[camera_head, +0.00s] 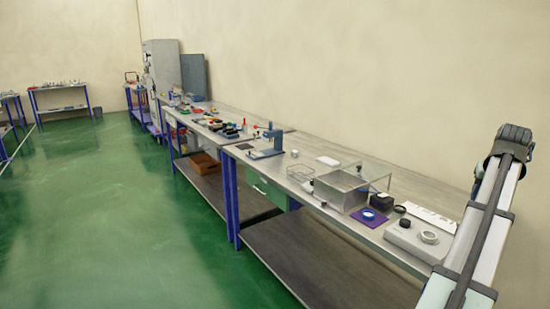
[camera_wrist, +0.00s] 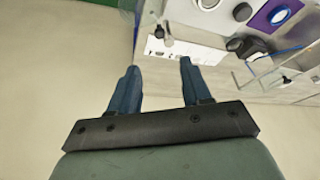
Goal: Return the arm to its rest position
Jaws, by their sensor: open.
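My gripper (camera_wrist: 157,82) shows in the wrist view with its two blue fingers spread apart and nothing between them. It is open and in free space, with the bench beyond the fingertips and plain wall or floor-coloured surface around it. In the head view, part of my arm rises at the right edge in front of the bench, and my gripper's fingers cannot be made out there. The arm stands clear of the things on the bench, as far as the views show.
The bench (camera_head: 290,172) carries a clear box (camera_head: 341,187), a purple mat (camera_head: 369,217) with a ring, a grey device (camera_head: 419,239), a white strip (camera_head: 430,217) and a blue press (camera_head: 268,143). The wall is close behind. The green floor (camera_head: 110,215) is free at left.

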